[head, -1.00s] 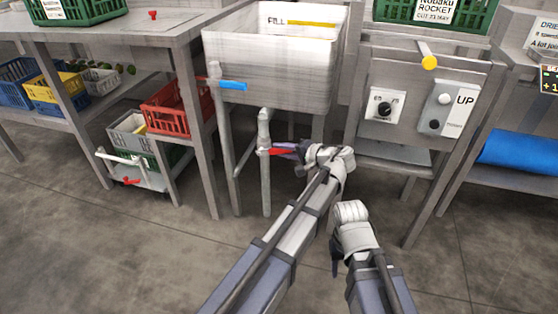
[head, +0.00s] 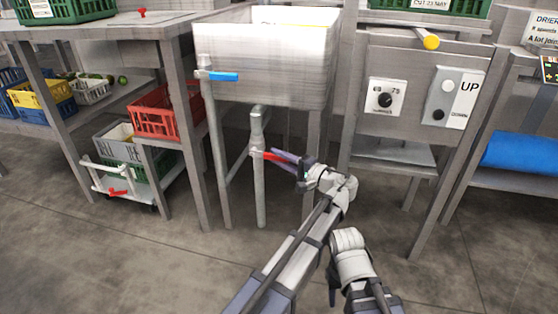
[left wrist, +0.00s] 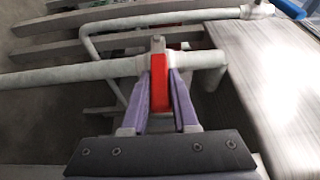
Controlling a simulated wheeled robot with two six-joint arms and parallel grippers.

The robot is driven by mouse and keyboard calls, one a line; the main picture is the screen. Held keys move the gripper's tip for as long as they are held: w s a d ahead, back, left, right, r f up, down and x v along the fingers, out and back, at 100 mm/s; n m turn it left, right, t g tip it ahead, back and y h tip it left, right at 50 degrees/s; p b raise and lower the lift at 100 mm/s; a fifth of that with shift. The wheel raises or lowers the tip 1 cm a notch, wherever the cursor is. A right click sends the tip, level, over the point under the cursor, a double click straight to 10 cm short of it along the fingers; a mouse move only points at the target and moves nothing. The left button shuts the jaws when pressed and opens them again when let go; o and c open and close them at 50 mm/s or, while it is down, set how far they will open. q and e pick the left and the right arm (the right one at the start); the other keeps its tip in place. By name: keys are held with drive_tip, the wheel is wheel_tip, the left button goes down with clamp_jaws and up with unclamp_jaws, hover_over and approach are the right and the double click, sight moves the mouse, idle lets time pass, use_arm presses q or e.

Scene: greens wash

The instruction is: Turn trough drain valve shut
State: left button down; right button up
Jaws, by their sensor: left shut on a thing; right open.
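The drain valve's red lever (head: 270,155) sticks out to the right from the grey drain pipe (head: 260,190) under the trough (head: 265,65), tilted slightly down and lying across the pipe's line. My left gripper (head: 284,158) reaches it from the right and is shut on it. In the left wrist view the red lever (left wrist: 159,85) lies between the two purple fingers (left wrist: 162,95), with the pale pipe (left wrist: 70,73) just beyond. My right gripper (head: 333,290) is low, to the right of the left arm, open and away from the valve; its fingers are partly hidden.
A blue-handled tap (head: 223,76) sits at the trough's left corner. A control panel (head: 420,95) with a dial and buttons stands to the right. Left are a red crate (head: 155,118) and a white cart (head: 110,185). The floor in front is clear.

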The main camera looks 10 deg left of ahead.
use_arm(q)
drive_tip(key=shift+a, duration=0.1)
drive_tip(key=c, duration=0.7)
unclamp_jaws()
